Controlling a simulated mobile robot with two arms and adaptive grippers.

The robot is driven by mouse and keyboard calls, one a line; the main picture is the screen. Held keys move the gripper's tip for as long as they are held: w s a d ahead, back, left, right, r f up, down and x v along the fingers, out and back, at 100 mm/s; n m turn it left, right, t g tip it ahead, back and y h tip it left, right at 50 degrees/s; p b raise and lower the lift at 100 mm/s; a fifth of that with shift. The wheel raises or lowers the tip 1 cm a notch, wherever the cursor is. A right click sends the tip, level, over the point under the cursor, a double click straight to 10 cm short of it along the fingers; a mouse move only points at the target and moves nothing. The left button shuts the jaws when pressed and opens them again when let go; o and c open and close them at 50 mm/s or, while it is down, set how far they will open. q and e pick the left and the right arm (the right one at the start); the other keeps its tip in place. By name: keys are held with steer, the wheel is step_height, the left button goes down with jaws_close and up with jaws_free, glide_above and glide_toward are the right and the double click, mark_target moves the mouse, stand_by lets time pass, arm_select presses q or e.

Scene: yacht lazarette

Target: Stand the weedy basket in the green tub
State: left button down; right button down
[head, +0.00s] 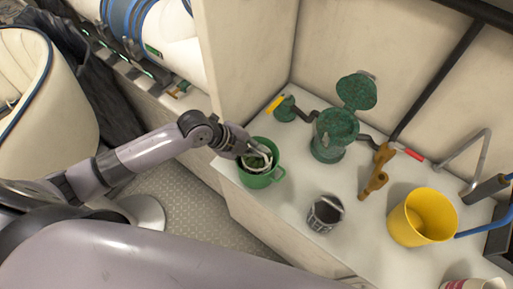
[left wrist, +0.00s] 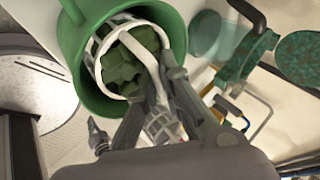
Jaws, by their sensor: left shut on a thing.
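The green tub (head: 263,181) stands on the white counter near its left end. It also shows at the top of the left wrist view (left wrist: 75,45). The weedy basket (left wrist: 104,68), pale-rimmed and full of green weed, is inside the tub's mouth; in the head view only its rim and some weed (head: 256,162) show. My left gripper (head: 248,152) reaches in from the left and is shut on the basket's white handle (left wrist: 160,72). The basket's bottom is hidden, so I cannot tell whether it rests on the tub's floor. My right gripper is out of view.
A dark, grey-ribbed basket (head: 325,214) stands right of the tub. A green strainer housing (head: 334,133) with a raised lid (head: 357,91) is behind. A brown fitting (head: 374,182) and yellow bucket (head: 422,217) are further right. A tall panel (head: 245,60) rises behind the tub.

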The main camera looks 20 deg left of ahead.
arm_select(q)
steer(key=c, duration=1.8)
jaws_free()
steer(key=shift+f, duration=0.15)
steer(key=shift+o, duration=0.2)
steer(key=v, duration=1.2)
steer(key=shift+r+b, duration=0.2)
steer(key=shift+b, duration=0.25)
